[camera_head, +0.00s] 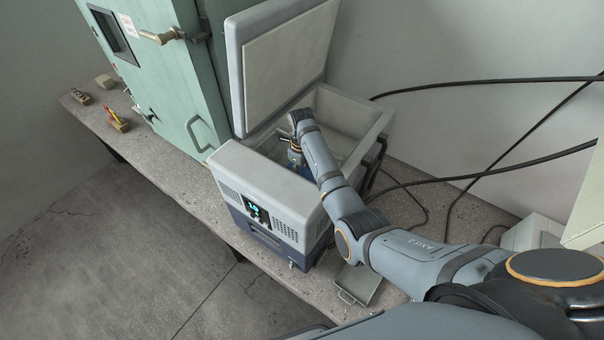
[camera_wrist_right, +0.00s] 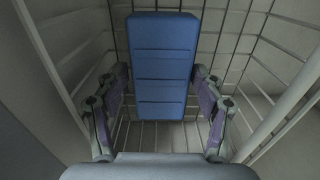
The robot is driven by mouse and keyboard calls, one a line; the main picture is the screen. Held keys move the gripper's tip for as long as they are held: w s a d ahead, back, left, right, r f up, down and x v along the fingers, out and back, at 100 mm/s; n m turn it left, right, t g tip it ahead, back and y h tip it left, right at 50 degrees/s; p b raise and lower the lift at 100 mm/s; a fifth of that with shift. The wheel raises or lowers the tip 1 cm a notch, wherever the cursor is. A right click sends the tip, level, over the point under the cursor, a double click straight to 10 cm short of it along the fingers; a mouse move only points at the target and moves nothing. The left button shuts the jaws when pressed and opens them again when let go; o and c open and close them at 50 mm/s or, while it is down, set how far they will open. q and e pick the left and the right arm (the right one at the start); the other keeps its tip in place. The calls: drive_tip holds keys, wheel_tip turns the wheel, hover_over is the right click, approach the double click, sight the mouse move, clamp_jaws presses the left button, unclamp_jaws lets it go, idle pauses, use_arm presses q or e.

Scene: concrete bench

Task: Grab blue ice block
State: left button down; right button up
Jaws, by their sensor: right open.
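The blue ice block (camera_wrist_right: 162,62) lies inside a cooler with its lid up, over a wire basket, in the right wrist view. Its ridged long face is toward the camera. My right gripper (camera_wrist_right: 162,103) is open, with one finger on each side of the block's near part; I cannot tell whether the fingers touch it. In the head view my right arm reaches down into the open cooler (camera_head: 272,183). There the right gripper (camera_head: 297,160) is partly hidden by the arm, and only a little blue shows beside it. My left gripper is not in view.
The cooler's raised lid (camera_head: 287,65) leans up at the back left. A green cabinet (camera_head: 170,75) stands left of it on the concrete bench (camera_head: 180,150). The wire basket (camera_wrist_right: 258,50) walls the space around the block. Black cables (camera_head: 480,172) run at the right.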

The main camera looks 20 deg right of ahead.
drive_tip(key=shift+w+f, duration=0.1)
drive_tip(key=shift+c, duration=0.3)
drive_tip(key=c, duration=1)
drive_tip(key=shift+c, duration=0.2)
drive_tip(key=shift+r+b, duration=0.3)
drive_tip(key=shift+r, duration=0.2)
wheel_tip(320, 180, up, 6)
drive_tip(key=shift+f+b, duration=0.25)
drive_tip(key=shift+b, duration=0.85)
drive_tip(key=shift+r+p, duration=0.45)
drive_tip(key=shift+r, duration=1.4)
